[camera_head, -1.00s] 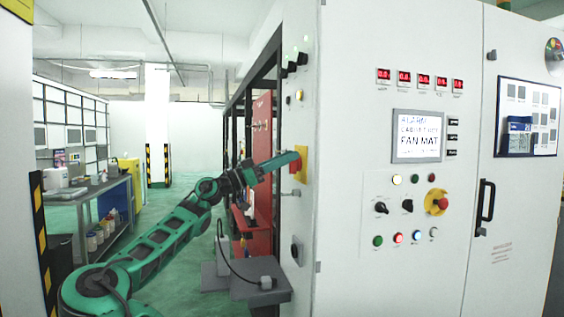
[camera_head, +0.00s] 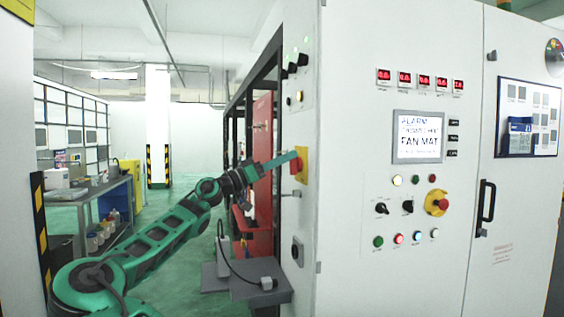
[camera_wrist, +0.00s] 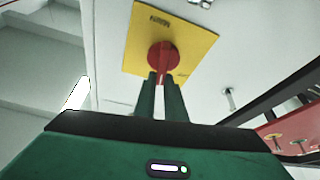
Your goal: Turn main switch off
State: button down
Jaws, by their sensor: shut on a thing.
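The main switch is a red rotary knob (camera_wrist: 163,56) on a yellow plate (camera_wrist: 190,46), on the narrow side of the grey cabinet. In the head view the knob (camera_head: 295,166) and the yellow plate (camera_head: 303,165) face left, towards my arm. My gripper (camera_wrist: 161,80) is shut on the knob's red handle, with one green finger on each side of it. In the head view my gripper (camera_head: 290,159) reaches the switch from the left. The fingers hide part of the handle.
The cabinet front (camera_head: 400,280) carries displays, a screen (camera_head: 417,136), buttons and a yellow-ringed red emergency stop (camera_head: 437,203). A grey bracket shelf (camera_head: 262,280) juts out below the switch. A workbench (camera_head: 105,190) stands at left; green floor between is open.

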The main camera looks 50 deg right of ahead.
jog(key=shift+w+d+f+n+t, duration=0.25)
jog(key=shift+n+t, duration=0.75)
jog(key=shift+n, duration=1.15)
jog(key=shift+w+f+n+t, duration=0.3)
jog(key=shift+n+t, duration=0.7)
jog(key=shift+n, duration=1.2)
jog(key=shift+w+d+f+n+t, duration=0.15)
jog(key=shift+f+n+t, duration=0.2)
jog(key=shift+n+t, duration=1.25)
jog(key=shift+n+g, duration=0.4)
jog(key=shift+n, duration=0.25)
